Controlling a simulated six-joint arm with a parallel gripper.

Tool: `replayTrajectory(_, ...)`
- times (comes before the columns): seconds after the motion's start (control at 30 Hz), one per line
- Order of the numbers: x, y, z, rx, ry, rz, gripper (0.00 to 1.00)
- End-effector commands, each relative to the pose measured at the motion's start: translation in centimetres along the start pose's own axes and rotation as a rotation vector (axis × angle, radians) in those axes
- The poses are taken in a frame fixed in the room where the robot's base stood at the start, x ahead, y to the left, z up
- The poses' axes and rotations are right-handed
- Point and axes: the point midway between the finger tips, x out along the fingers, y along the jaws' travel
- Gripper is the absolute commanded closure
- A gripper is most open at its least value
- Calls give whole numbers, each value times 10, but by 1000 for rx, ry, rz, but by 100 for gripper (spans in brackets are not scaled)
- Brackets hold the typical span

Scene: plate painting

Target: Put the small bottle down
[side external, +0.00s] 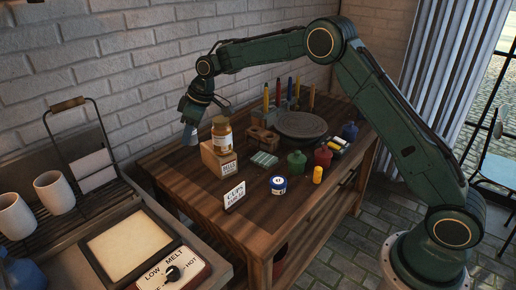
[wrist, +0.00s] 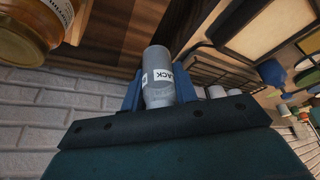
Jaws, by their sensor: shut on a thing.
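A small grey bottle (wrist: 157,60) with a white label reading "ACK" in part is between the blue fingers of my gripper (wrist: 158,90) in the wrist view. The gripper is shut on it. In the side view the bottle (side external: 189,136) hangs below my gripper (side external: 194,120), left of the amber jar and above the back left part of the wooden table (side external: 200,200). It looks clear of the table top. The bottle's lower end in the side view is small and hard to make out.
The amber jar (side external: 221,134) stands on a labelled wooden block (side external: 218,161), close to the bottle. A rack with white cups (side external: 54,192) stands left.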

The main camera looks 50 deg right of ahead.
Motion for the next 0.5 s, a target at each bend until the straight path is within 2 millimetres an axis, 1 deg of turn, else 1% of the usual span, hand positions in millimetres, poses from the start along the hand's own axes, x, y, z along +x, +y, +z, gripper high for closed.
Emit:
replayTrajectory(0.17,-5,-2,5,-3,0,-1,94)
replayTrajectory(0.27,-9,-4,12,-8,-1,-4,94)
replayTrajectory(0.37,-14,-8,21,-14,-1,-7,94)
replayTrajectory(0.5,-24,-16,38,-25,-1,-12,94)
